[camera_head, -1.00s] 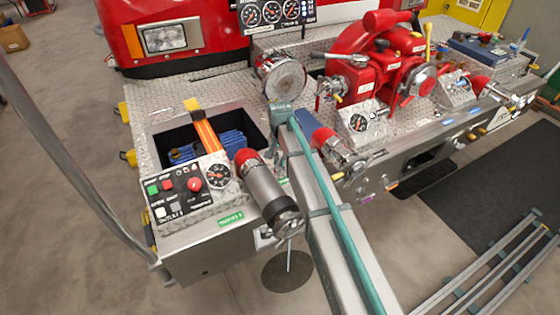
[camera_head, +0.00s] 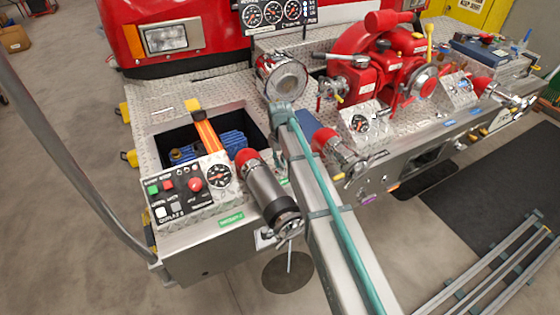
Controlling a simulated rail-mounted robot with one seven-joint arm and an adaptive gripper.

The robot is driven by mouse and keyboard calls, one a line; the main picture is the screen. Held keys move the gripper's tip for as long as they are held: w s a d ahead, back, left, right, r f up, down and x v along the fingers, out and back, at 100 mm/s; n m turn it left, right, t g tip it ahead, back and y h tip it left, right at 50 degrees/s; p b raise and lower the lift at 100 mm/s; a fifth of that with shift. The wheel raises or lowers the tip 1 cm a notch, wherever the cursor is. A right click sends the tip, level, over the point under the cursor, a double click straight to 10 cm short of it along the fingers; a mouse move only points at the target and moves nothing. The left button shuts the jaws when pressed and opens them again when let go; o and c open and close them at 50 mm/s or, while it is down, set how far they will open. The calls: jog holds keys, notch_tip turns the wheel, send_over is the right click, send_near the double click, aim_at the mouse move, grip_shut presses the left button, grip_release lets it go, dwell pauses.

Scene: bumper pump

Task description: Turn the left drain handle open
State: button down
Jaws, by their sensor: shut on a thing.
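The left outlet (camera_head: 268,190) has a red collar and a dark grey barrel, and points toward the front edge of the bumper. Small metal parts (camera_head: 264,240) show on the bumper front under its silver end. I cannot tell which of them is the left drain handle or how it is turned. A long silver beam with a teal strip, which seems to be mine, crosses from the bottom edge up to a grey-teal joint beside this outlet. It covers part of the bumper front. My gripper cannot be made out and is probably hidden behind the beam or the outlet.
A control panel (camera_head: 180,193) with buttons and a gauge sits left of the outlet. Behind it is an open bin (camera_head: 168,140) with blue hose and an orange strap. A second outlet (camera_head: 338,153) stands right of the beam. A grey pole stands far left.

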jog(key=shift+s+f+n, duration=0.1)
jog(key=shift+n, duration=0.3)
jog(key=c, duration=1.2)
grip_release()
notch_tip(320, 180, up, 12)
